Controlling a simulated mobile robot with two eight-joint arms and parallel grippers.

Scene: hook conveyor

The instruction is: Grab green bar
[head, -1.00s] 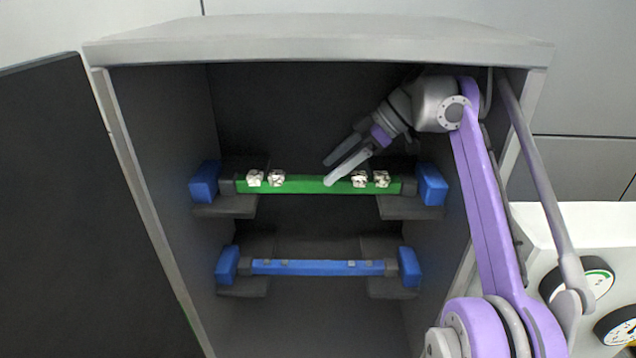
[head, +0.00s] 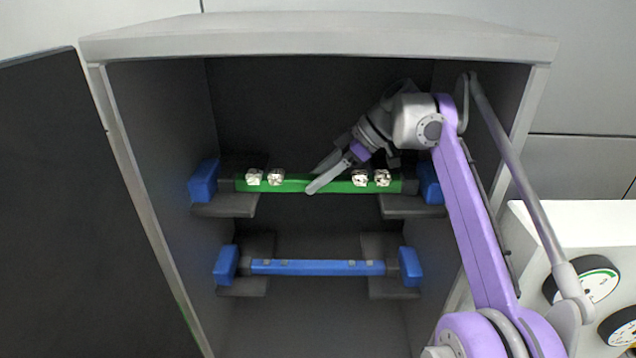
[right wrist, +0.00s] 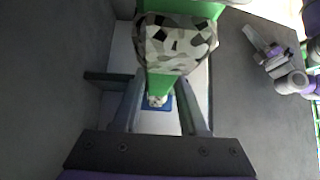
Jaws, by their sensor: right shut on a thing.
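The green bar (head: 297,186) lies level across the upper pair of dark brackets inside the open cabinet, with several silvery pieces on it and a blue block at each end. My right gripper (head: 315,178) is at the middle of the bar, one finger in front of it and the other behind, shut on it. In the right wrist view the bar (right wrist: 160,82) runs between my two fingers (right wrist: 158,108), with a large grey mottled piece (right wrist: 175,42) close to the camera. My left gripper is not in view.
A blue bar (head: 318,268) rests on the lower brackets below the green one. The grey cabinet (head: 320,42) has side walls close around my arm; its dark door (head: 90,210) stands open at the left. A white box with gauges (head: 597,282) is at the right.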

